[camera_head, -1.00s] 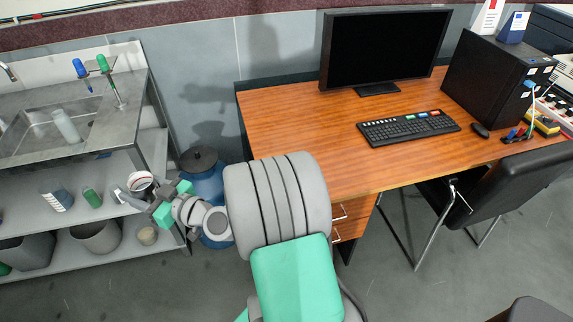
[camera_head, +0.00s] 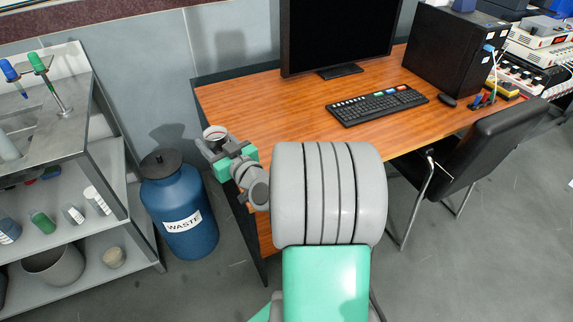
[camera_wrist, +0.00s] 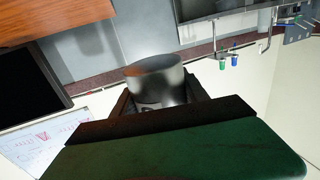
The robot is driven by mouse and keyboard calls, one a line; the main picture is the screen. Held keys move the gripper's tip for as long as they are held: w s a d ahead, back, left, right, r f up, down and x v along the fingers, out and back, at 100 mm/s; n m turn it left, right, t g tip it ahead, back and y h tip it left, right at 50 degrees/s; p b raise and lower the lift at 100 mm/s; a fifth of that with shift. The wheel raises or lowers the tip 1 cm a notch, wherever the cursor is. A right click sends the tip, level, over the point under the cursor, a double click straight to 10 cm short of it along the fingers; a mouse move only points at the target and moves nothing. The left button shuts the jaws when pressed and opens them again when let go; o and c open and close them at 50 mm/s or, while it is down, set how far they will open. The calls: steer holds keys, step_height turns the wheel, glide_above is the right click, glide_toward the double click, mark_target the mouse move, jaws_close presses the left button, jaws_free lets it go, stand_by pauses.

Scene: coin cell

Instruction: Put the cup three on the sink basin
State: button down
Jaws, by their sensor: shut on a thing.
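A pale cup, light-rimmed and round (camera_head: 215,133), is held by my gripper (camera_head: 222,148) near the desk's left edge. Its grey wall (camera_wrist: 153,82) fills the middle of the wrist view, between the dark fingers. My gripper is shut on it; whether this is cup three cannot be read. The sink basin (camera_head: 24,138) is at the left edge of the head view, mostly cut off, in a grey metal counter. A pale bottle (camera_head: 5,146) stands in it. The cup is apart from the basin, to its right.
Blue and green taps (camera_head: 38,62) rise from the counter. Below, shelves (camera_head: 75,238) hold small bottles and a grey bin (camera_head: 55,265). A blue waste drum (camera_head: 180,215) stands between shelves and wooden desk (camera_head: 285,112). A black chair (camera_head: 480,150) is at right.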

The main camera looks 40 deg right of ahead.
steer(key=s+d+f+m+h+b, duration=0.1)
steer(key=d+f+b, duration=0.2)
steer(key=d, duration=0.5)
steer(key=s+d+f+m+h+b, duration=0.1)
steer(key=d+f+h+b, duration=0.1)
steer(key=d+f, duration=0.3)
steer(key=s+d+f+m+h+b, duration=0.1)
steer(key=d+f+b, duration=0.3)
steer(key=d, duration=0.6)
steer(key=shift+s+d+f, duration=0.1)
steer(key=shift+s+d, duration=0.1)
steer(key=shift+d, duration=0.1)
steer(key=shift+d+f, duration=0.2)
steer(key=shift+f, duration=0.1)
steer(key=shift+d+f+b, duration=0.1)
steer(key=shift+f+b, duration=0.25)
steer(key=shift+f, duration=1.2)
steer(key=shift+f+b, duration=0.2)
steer(key=shift+b, duration=0.1)
steer(key=c, duration=0.6)
jaws_free()
